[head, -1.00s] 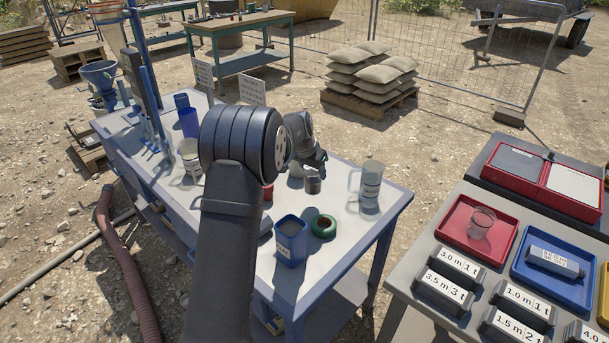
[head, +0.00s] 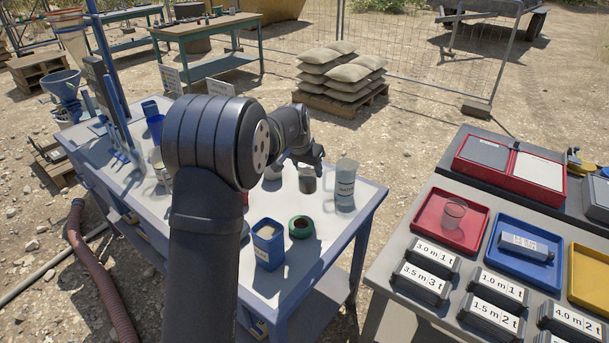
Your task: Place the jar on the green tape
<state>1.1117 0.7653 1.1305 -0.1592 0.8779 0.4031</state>
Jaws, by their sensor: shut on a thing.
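The jar (head: 307,181) is a small dark grey cylinder with a lighter top. My gripper (head: 309,167) is shut on it from above, with the jar upright; a gap below it is hard to judge. The green tape (head: 300,227) is a roll lying flat on the blue-framed table, nearer the camera and below the jar in the view. The jar is apart from the tape. The fingertips are small and partly hidden against the jar.
A clear measuring jug (head: 346,185) stands close to the right of the jar. A blue open container (head: 268,243) stands just left of the tape. A pale round item (head: 273,173) sits left of the jar. The table's right edge is near the jug.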

